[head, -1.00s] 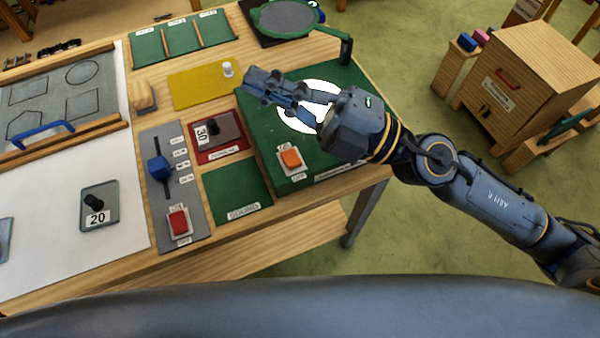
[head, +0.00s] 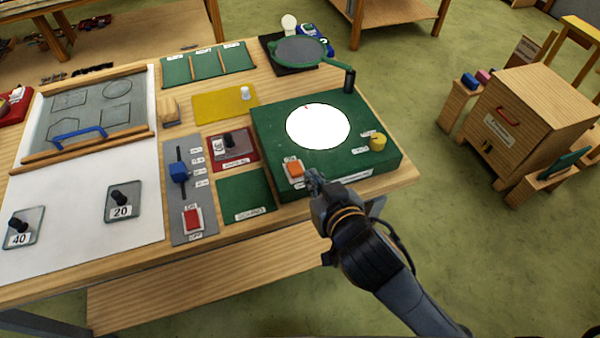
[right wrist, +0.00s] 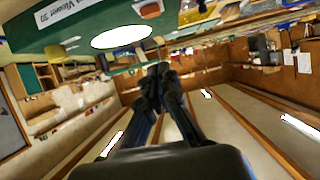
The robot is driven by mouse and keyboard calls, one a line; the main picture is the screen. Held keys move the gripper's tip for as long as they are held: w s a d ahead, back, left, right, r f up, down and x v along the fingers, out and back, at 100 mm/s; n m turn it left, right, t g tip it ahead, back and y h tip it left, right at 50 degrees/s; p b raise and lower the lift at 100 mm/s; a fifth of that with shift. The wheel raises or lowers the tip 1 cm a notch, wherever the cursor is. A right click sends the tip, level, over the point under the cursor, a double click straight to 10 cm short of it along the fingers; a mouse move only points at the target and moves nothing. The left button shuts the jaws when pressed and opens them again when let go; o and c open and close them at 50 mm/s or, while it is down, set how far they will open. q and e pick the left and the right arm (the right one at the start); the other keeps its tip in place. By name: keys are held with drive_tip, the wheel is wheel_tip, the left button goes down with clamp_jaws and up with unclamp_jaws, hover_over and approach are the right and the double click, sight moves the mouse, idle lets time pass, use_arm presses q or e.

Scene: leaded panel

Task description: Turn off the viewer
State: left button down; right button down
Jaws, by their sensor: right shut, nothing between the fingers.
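The viewer is a green box (head: 352,157) at the right end of the table, with a bright white lit disc (head: 318,127) on top. An orange rocker switch (head: 295,169) sits at its front left corner and a yellow knob (head: 378,142) at its right. My right gripper (head: 312,178) is shut and empty at the box's front edge, just right of the orange switch; I cannot tell whether it touches. In the right wrist view the shut fingers (right wrist: 159,74) are near the viewer's side (right wrist: 75,30), its disc (right wrist: 121,37) glowing. My left gripper is out of view.
A grey panel (head: 205,218) with a red switch (head: 192,218) and blue slider (head: 179,171) lies left of the viewer. A magnifier (head: 300,50) on a green arm stands behind. A wooden cabinet (head: 520,115) stands on the floor at right.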

drive_tip(key=shift+w, duration=0.15)
drive_tip(key=p, duration=0.3)
hover_over(300, 180)
drive_tip(key=f, duration=0.4)
drive_tip(key=shift+w+a, duration=0.15)
drive_tip(key=shift+w, duration=0.2)
drive_tip(key=f, duration=0.2)
drive_tip(key=shift+s+f, duration=0.25)
drive_tip(key=shift+f, duration=0.1)
drive_tip(key=shift+s+f, duration=0.2)
drive_tip(key=shift+f, duration=0.5)
